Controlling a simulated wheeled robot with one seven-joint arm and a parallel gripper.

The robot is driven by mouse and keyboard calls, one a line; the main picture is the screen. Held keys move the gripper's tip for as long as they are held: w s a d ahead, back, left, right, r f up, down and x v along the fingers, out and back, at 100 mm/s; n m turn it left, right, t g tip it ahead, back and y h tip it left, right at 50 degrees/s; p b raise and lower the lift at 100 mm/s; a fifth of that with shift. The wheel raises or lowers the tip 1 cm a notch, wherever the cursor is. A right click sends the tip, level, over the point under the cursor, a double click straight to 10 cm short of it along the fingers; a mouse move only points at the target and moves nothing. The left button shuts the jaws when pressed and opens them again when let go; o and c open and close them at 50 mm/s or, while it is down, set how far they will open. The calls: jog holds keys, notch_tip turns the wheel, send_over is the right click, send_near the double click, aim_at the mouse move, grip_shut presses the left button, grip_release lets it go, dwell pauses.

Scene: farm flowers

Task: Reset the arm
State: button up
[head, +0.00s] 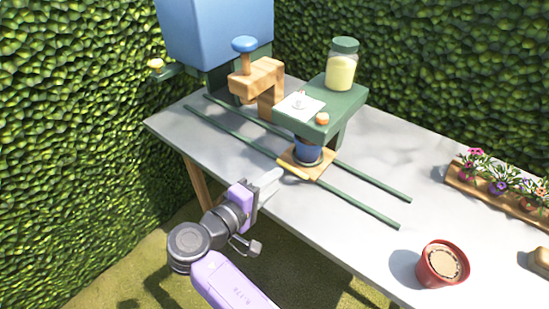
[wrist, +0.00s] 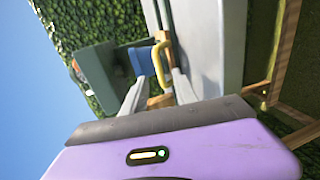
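My gripper (head: 268,177) reaches over the front edge of the grey table, just short of a small wooden slide (head: 291,171). In the wrist view, the two grey fingers of my gripper (wrist: 160,78) stand apart, with nothing visibly held between them. Beyond them show a blue pot (wrist: 141,62) and a yellow handle (wrist: 164,68). In the head view, the blue pot (head: 307,151) stands on the slide, under a green shelf (head: 352,99). My purple arm comes in from the bottom of the head view.
Two green rails (head: 372,208) run along the table (head: 230,155). A wooden spout piece (head: 258,78) with a blue knob stands below a blue hopper (head: 215,30). A jar (head: 341,66) is on the shelf. A red pot (head: 442,265) and a flower planter (head: 500,194) are at right.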

jog(key=a+y, duration=0.1)
jog(key=w+a+t+y, duration=0.1)
jog(key=a, duration=0.1)
jog(key=w+a+r+n+y, duration=0.1)
jog(key=shift+w+a+t, duration=0.2)
jog(key=shift+a+t, duration=0.1)
jog(key=s+a+f+y, duration=0.2)
jog(key=s+f+y, duration=0.5)
jog(key=s+y, duration=0.35)
jog(key=s+d+r+m+h, duration=0.1)
jog(key=s+d+r+m, duration=0.2)
jog(key=s+d, duration=0.6)
jog(key=s+d+r+m+h+p, duration=0.1)
jog(key=s+d+m, duration=0.4)
jog(key=s+d, duration=0.5)
jog(key=s+d+r+m+h, duration=0.2)
jog(key=s+d+r, duration=0.3)
jog(key=s+d, duration=0.5)
jog(key=s+m, duration=0.1)
jog(key=s, duration=0.3)
jog(key=shift+m+t+p, duration=0.3)
jog(key=shift+m+p, duration=0.05)
jog(key=shift+m, duration=0.05)
